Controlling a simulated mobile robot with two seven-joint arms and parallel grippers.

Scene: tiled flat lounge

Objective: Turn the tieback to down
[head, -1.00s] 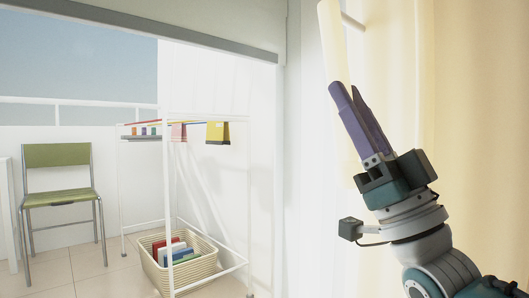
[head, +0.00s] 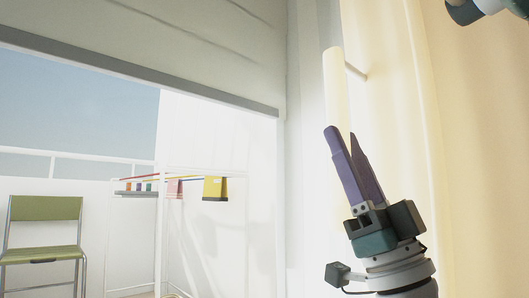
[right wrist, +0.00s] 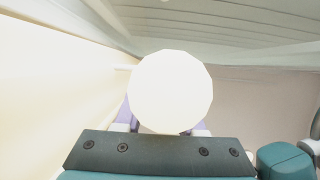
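The tieback (head: 333,85) is a pale cream bar in the head view. It points up with a slight tilt and sits on a thin peg (head: 356,71) beside the curtain. My right gripper (head: 342,131) points up along the bar's lower part. Its purple fingers overlap the bar, and part of the bar is hidden behind them. In the right wrist view the tieback's round end (right wrist: 170,92) faces the camera and hides the fingertips, with a purple finger showing on each side. I cannot tell whether the fingers press on it. My left gripper is not in view.
A cream curtain (head: 480,170) hangs close on the right. A white wall strip is behind the tieback. At the left, a balcony holds a green chair (head: 44,210) and a drying rack with a yellow cloth (head: 215,188). An arm part of mine shows at the top right.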

